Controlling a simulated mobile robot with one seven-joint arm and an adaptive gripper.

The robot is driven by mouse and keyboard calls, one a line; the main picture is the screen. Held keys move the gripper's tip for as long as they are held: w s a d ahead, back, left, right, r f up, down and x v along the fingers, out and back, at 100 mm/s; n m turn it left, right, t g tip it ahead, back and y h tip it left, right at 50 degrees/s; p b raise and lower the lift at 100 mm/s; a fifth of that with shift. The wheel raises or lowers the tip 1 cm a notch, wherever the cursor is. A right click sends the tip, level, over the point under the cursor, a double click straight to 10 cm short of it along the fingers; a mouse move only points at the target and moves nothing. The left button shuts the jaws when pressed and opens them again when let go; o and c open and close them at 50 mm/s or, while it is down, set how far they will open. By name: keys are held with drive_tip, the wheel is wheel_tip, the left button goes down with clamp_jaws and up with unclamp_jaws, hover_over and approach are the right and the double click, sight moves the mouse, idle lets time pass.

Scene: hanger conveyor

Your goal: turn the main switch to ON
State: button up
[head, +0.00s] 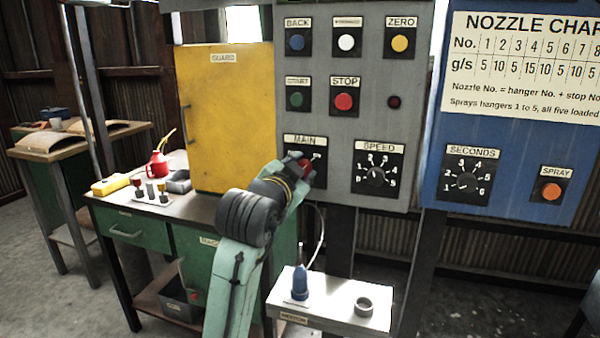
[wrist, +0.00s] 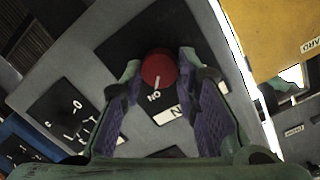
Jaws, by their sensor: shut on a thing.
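The main switch's red knob (wrist: 160,68) sits on a black plate under the MAIN label (head: 304,141) on the grey panel. In the wrist view my gripper (wrist: 160,72) has one finger on each side of the knob and is shut on it. The knob's white pointer line points to the small lettering (wrist: 154,96), which looks like ON upside down. In the head view my gripper (head: 303,176) covers much of the switch; only part of the red knob (head: 306,167) shows.
The SPEED dial (head: 376,177) is right of the switch, with the START (head: 297,99) and STOP (head: 344,101) buttons above. The yellow guard (head: 226,115) stands close on the left. A white shelf (head: 330,308) with a blue nozzle is below my arm.

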idle(0.3)
drive_tip(key=o, duration=1.2)
drive_tip(key=shift+c, duration=0.2)
drive_tip(key=v, duration=1.2)
